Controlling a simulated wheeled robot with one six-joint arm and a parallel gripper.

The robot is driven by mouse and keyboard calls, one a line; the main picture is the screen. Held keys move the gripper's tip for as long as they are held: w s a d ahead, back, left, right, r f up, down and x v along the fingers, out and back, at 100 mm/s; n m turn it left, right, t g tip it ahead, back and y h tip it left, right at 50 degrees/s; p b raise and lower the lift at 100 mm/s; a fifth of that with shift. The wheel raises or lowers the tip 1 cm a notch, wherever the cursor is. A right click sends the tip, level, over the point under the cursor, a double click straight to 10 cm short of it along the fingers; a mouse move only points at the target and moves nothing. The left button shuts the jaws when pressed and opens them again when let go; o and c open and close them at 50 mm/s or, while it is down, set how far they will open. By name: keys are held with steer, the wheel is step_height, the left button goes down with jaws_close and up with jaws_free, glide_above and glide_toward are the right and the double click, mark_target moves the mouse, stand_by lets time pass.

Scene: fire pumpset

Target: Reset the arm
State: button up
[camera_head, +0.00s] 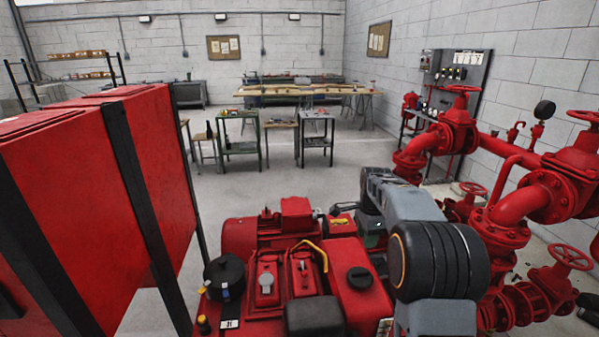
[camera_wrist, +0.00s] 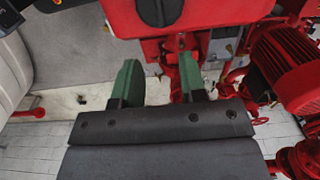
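My gripper (camera_wrist: 160,83) shows in the wrist view with its two green fingers set apart and nothing between them. The red pump engine shows beyond the fingertips, at the top of that view. In the head view my arm rises at the lower right, bent, in front of the red pipes. The gripper end is mostly hidden there behind the arm and the engine. The red pump engine (camera_head: 355,285) stands just left of my arm, with a black cap and a yellow handle on it.
Red pipes and valves (camera_head: 520,200) stand close on the right. A large red cabinet (camera_head: 150,150) with black posts stands on the left. Small tables (camera_head: 240,147) and a long workbench (camera_head: 300,91) stand at the back. The grey floor (camera_head: 260,180) between is clear. A red motor (camera_wrist: 290,68) is right of the gripper.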

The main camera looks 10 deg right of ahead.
steer(key=s+a+n+t, duration=0.1)
steer(key=s+a+n, duration=0.4)
steer(key=s+n, duration=0.4)
steer(key=s+a+n+t, duration=0.2)
steer(key=s+a+n, duration=0.4)
steer(key=s, duration=0.9)
steer(key=shift+s+a+r+n+t, duration=0.15)
steer(key=shift+s+r+n+t, duration=0.15)
steer(key=shift+n, duration=1.2)
